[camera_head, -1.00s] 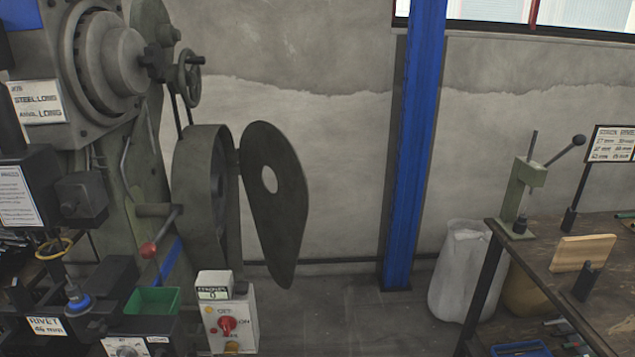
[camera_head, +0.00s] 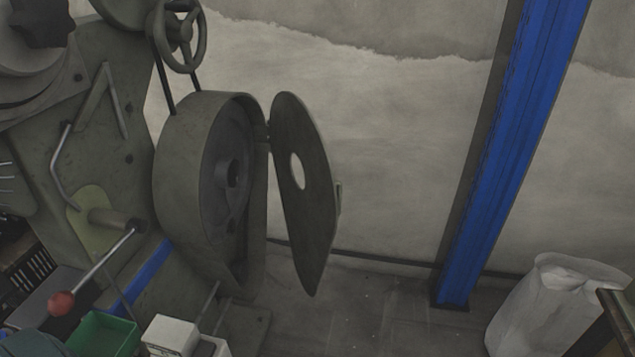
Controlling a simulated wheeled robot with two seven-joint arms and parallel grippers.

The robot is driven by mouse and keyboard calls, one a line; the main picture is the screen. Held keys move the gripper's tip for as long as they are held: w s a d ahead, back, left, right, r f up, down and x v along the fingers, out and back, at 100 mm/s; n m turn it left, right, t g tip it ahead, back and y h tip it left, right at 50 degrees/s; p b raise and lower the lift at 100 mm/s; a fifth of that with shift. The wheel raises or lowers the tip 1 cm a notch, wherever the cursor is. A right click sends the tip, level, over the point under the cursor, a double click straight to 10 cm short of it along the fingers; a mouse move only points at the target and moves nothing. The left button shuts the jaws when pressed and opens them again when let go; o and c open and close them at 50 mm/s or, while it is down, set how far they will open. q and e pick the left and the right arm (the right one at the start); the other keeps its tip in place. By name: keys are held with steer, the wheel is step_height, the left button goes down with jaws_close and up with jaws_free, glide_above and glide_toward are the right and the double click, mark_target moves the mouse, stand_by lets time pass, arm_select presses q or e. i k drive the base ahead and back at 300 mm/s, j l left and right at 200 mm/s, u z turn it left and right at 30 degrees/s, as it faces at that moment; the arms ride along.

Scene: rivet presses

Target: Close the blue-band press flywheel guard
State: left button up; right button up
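The flywheel guard (camera_head: 312,215) is a dark grey-green teardrop plate with a round hole, in the middle of the head view. It stands swung open on a hinge at the right edge of the flywheel housing (camera_head: 178,170). A small handle (camera_head: 339,197) shows at the guard's right side. The flywheel (camera_head: 222,180) is exposed inside the housing. A blue band (camera_head: 150,270) runs on the press frame (camera_head: 105,150) at the lower left. Neither of my grippers is in view.
A red-knobbed lever (camera_head: 61,303) sticks out at the lower left, above a green bin (camera_head: 103,335) and a white box (camera_head: 170,336). A blue post (camera_head: 510,150) and a white sack (camera_head: 555,305) stand at right. The floor (camera_head: 370,310) between is clear.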

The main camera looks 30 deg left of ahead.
mark_target(312, 213)
steer(key=i+l+u, duration=0.1)
steer(key=i+u, duration=0.35)
steer(key=i+l+u, duration=0.4)
steer(key=i, duration=0.15)
steer(key=i+l+u, duration=0.25)
steer(key=u, duration=0.15)
steer(key=i+l+u, duration=0.3)
steer(key=u, duration=0.15)
steer(key=i+l+u, duration=0.2)
steer(key=l+u, duration=0.2)
steer(key=i+l+u, duration=0.1)
steer(key=l+u, duration=0.3)
steer(key=l, duration=0.1)
